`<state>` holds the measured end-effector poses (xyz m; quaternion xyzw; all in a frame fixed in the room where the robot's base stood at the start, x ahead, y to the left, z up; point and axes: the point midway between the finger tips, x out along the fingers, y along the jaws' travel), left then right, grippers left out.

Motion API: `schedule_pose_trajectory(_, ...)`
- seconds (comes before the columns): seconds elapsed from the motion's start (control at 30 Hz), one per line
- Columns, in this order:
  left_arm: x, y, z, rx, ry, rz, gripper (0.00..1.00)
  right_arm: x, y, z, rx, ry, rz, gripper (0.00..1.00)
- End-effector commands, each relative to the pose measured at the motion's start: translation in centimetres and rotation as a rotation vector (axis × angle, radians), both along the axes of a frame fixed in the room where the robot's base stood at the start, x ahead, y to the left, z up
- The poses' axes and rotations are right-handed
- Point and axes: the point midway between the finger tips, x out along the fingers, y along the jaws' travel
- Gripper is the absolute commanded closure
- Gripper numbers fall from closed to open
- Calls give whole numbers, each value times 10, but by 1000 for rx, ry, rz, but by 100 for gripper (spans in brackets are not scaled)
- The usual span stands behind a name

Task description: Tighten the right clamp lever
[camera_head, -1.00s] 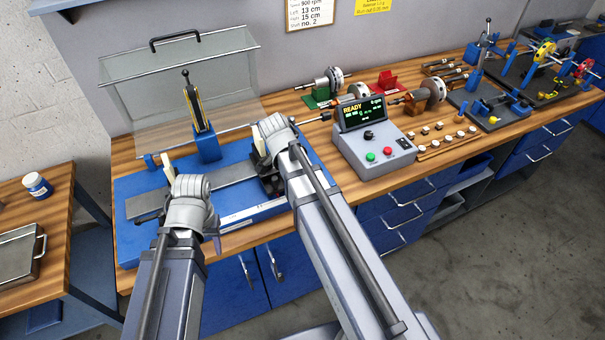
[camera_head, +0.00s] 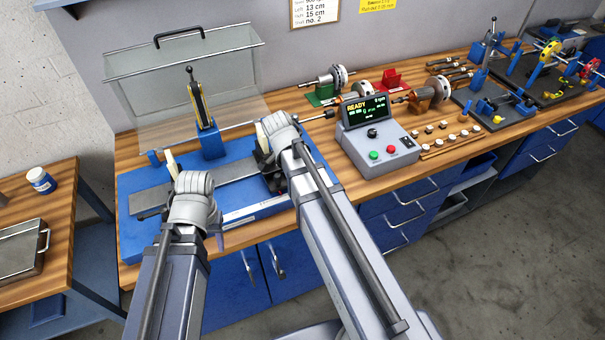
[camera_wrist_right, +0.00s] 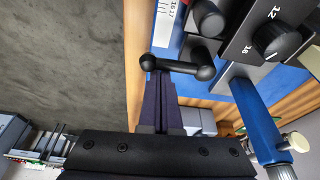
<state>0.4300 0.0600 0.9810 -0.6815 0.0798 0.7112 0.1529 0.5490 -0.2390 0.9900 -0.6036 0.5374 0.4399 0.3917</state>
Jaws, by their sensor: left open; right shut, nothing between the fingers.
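In the right wrist view, a black clamp lever (camera_wrist_right: 178,67) with rounded ends lies across the picture near the blue base's edge. My right gripper (camera_wrist_right: 161,84) is shut and empty, its dark fingertips just below the lever's left end; I cannot tell whether they touch it. In the head view, the right wrist hides most of the right clamp (camera_head: 272,182) on the blue balancing stand (camera_head: 135,235). My left gripper (camera_head: 220,240) is open and empty at the stand's front edge; its fingers are partly hidden by its wrist.
A black dial (camera_wrist_right: 272,38) with numbers sits beside the lever. A blue post (camera_wrist_right: 255,115) rises nearby. The control box (camera_head: 378,150) reads READY, right of my right arm. A clear cover (camera_head: 150,85) stands open behind the stand. Rotors (camera_head: 430,92) stand farther right.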

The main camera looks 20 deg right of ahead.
Motion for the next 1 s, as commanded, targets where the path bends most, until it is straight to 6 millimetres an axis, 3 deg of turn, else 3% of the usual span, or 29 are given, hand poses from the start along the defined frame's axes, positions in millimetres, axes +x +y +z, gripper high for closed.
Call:
schedule_pose_trajectory(0.3,0,0,-10,0,0,0,50,3,-32,-10,0,1,3,100)
schedule_pose_trajectory(0.4,0,0,16,0,0,0,50,3,-24,16,0,1,8,100)
schedule_pose_trajectory(0.7,0,0,62,0,0,-2,50,2,-10,62,0,1,8,100)
schedule_pose_trajectory(1.0,0,0,89,-1,0,4,50,2,1,89,0,0,6,100)
